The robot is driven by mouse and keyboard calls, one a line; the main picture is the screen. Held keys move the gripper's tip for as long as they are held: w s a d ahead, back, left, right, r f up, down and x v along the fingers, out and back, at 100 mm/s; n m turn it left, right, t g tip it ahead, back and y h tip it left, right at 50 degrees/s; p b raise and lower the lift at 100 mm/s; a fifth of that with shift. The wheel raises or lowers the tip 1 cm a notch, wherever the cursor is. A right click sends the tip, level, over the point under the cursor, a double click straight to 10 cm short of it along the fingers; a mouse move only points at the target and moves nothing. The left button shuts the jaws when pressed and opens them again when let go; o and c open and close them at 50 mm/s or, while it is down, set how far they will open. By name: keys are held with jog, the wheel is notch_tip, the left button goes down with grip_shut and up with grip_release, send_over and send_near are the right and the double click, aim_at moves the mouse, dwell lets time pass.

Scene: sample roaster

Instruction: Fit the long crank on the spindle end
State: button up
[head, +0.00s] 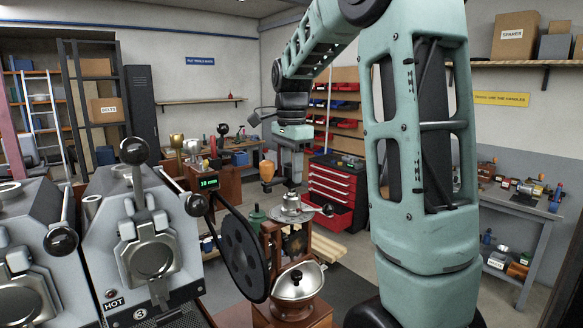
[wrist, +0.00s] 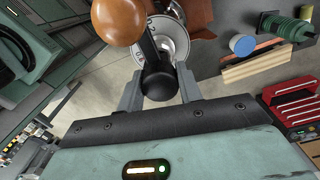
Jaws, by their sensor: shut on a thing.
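My gripper (head: 291,184) points down above the small roaster and is shut on the crank. In the wrist view my gripper (wrist: 158,82) has a finger on each side of the crank's black part (wrist: 158,84). The crank's orange-brown wooden knob (wrist: 118,20) sticks out to the upper left; in the head view the knob (head: 266,171) hangs left of the fingers. The roaster's wooden stand (head: 268,236) is below, with a round silver part (head: 291,207) on top. A silver disc (wrist: 172,42) shows just beyond the crank in the wrist view. I cannot make out the spindle end clearly.
A dark belt wheel (head: 240,253) stands left of the roaster, and a silver domed bowl (head: 298,282) in front. Large grey roasters (head: 150,240) fill the left. A red tool chest (head: 334,188) stands behind, and a grey bench (head: 520,207) at the right.

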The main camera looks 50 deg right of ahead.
jog(key=shift+f+b, duration=0.55)
jog(key=shift+f, duration=0.35)
jog(key=o, duration=1.3)
notch_tip(320, 180, up, 18)
jog(key=b, duration=0.1)
jog(key=shift+f+b, duration=0.25)
jog(key=shift+b, duration=0.15)
